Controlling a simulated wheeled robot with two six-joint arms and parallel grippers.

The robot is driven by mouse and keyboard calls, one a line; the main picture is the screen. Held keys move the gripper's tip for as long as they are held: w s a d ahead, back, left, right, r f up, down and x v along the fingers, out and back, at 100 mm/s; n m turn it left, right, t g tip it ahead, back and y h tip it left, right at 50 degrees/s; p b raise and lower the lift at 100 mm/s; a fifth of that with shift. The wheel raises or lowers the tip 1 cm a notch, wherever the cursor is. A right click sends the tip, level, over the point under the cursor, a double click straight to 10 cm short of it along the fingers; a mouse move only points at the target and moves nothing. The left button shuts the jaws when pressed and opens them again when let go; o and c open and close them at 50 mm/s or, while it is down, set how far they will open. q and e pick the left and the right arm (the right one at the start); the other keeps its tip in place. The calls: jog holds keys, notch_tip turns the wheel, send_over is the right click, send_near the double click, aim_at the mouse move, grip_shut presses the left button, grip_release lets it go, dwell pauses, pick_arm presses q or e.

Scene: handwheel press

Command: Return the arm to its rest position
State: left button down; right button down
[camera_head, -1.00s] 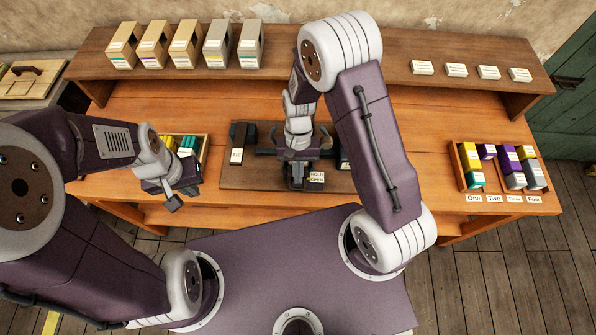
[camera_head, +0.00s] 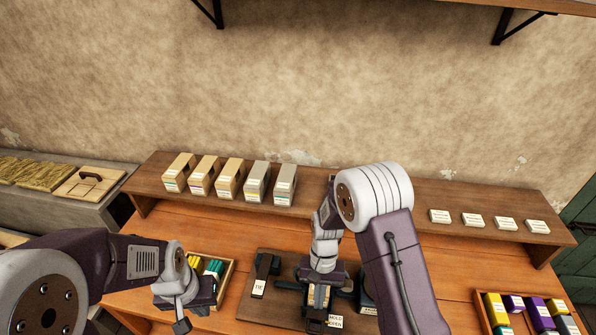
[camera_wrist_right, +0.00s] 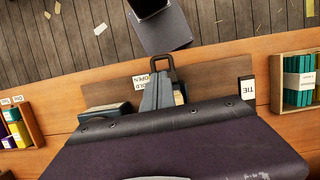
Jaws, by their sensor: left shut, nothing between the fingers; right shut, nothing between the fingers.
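My right arm reaches over the bench from the right. Its gripper (camera_head: 312,298) points down over the dark board in the middle of the bench and is shut. In the right wrist view, the shut gripper (camera_wrist_right: 162,95) is in front of the "MOLD OPEN" label, with nothing seen held. The arm and wrist hide much of the press on the board in the head view. My left gripper (camera_head: 182,318) is shut and empty, left of the board near the bench's front edge, beside a wooden tray (camera_head: 228,284) of green and yellow pieces.
The raised shelf (camera_head: 330,212) carries beige and grey holders (camera_head: 229,178) and several white labelled blocks (camera_head: 474,220). A compartment tray (camera_head: 480,310) with coloured pieces stands at the right. A black block labelled TIE (camera_head: 262,272) stands on the board. A wall shelf (camera_head: 560,5) hangs above.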

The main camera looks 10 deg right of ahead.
jog(key=s+d+n+t+b, duration=0.2)
jog(key=d+b, duration=0.5)
jog(key=b, duration=0.5)
jog(key=s+t, duration=0.1)
jog(key=t, duration=0.1)
jog(key=shift+s+d+f+n+t+h, duration=0.25)
jog(key=shift+s+f+n+t+h, duration=0.05)
jog(key=shift+s+f, duration=0.1)
jog(key=shift+s, duration=0.15)
